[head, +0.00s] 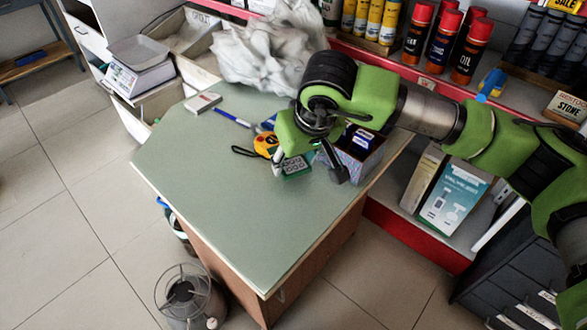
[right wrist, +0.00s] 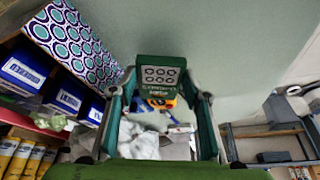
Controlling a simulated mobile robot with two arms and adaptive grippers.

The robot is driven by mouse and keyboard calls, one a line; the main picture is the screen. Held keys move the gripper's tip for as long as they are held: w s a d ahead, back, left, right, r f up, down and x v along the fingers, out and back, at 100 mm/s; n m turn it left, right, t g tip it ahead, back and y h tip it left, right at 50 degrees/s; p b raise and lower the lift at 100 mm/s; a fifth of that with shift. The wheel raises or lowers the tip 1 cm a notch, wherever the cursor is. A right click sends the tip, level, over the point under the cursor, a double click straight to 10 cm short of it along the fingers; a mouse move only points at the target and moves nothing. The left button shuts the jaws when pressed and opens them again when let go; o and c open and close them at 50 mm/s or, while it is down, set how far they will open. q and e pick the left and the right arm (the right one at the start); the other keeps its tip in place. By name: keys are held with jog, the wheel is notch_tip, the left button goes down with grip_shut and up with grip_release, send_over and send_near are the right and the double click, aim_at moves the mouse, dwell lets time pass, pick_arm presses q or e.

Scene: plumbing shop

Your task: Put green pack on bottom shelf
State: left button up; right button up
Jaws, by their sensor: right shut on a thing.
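The green pack (head: 295,167) with pale round marks is at my right gripper (head: 308,168), over the right part of the green-topped table. In the right wrist view the pack (right wrist: 160,76) sits between the two fingers of the right gripper (right wrist: 165,92), which is shut on it. I cannot tell whether the pack still touches the table. The bottom shelf (head: 412,236) has a red front edge and stands low, right of the table. My arm hides part of the shelving. My left gripper is out of view.
A patterned box (head: 357,160) with blue packs stands right beside the gripper. A yellow tape measure (head: 266,145) lies behind the pack. A boxed product (head: 452,198) stands on the bottom shelf. Spray cans (head: 470,50) stand on a higher shelf. The table's front left (head: 225,210) is clear.

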aim_at(295, 167)
jog(key=shift+w+a+f, duration=0.1)
jog(key=shift+w+f, duration=0.05)
jog(key=shift+f, duration=1.6)
jog(key=shift+f, duration=0.1)
jog(key=o, duration=0.9)
